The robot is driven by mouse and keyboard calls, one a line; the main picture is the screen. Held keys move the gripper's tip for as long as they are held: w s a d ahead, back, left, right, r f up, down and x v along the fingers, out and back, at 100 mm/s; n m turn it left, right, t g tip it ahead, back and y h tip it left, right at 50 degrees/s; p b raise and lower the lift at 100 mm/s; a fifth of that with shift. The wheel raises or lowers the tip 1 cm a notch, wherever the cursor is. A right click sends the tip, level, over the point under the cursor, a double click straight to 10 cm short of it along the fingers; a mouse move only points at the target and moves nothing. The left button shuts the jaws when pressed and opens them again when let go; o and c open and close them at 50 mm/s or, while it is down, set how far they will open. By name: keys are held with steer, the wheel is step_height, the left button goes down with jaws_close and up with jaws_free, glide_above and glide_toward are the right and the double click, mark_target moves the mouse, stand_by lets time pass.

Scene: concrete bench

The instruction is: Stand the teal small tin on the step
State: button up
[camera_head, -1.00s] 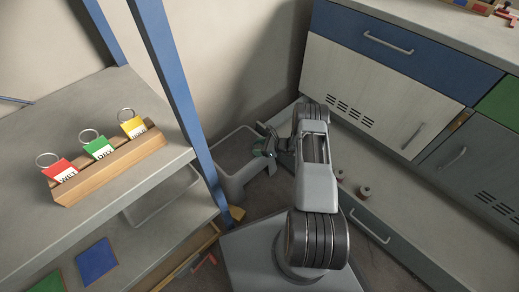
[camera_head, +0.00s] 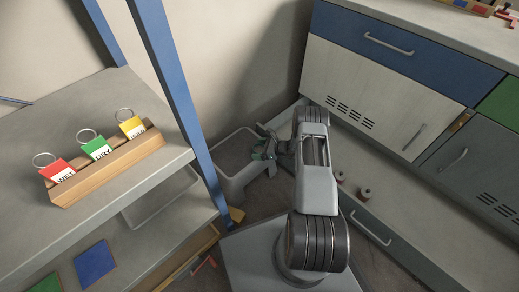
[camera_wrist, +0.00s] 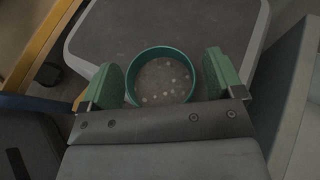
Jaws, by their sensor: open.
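The teal small tin (camera_wrist: 161,77) is round and open-topped, with several small pale spots inside. In the wrist view it sits upright between the two green-padded fingers of my gripper (camera_wrist: 165,80). The fingers are open, with a narrow gap at the right finger; any gap at the left is too small to tell. Below the tin is the step (camera_wrist: 90,33), with a dark grey top and a paler rounded rim. The tin appears to rest on it. In the head view my gripper (camera_head: 264,149) is over the right part of the step (camera_head: 232,186), and the tin is hard to make out.
A grey shelf (camera_head: 35,120) with a blue post (camera_head: 175,90) stands left of the step and carries a wooden tag rack (camera_head: 110,165). Cabinets (camera_head: 380,90) stand to the right. Two small spools (camera_head: 364,193) sit on the low ledge beside my arm.

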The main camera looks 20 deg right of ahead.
steer(key=shift+r, duration=0.35)
steer(key=p+v, duration=0.3)
steer(key=v, duration=0.8)
steer(key=s+a+r+n+g+h, duration=0.2)
steer(key=a+r+n+g, duration=0.35)
steer(key=r, duration=0.65)
steer(key=s+a+r+n+g+h, duration=0.1)
steer(key=s+a+r+n+g, duration=0.1)
steer(key=a+r+n, duration=0.75)
steer(key=s+r+n+t+h, duration=0.2)
steer(key=s+r+n+h, duration=0.5)
steer(key=s+r, duration=0.8)
steer(key=n, duration=0.3)
steer(key=shift+s+a+n+h, duration=0.3)
steer(key=shift+a+h, duration=0.1)
steer(key=shift+d, duration=0.15)
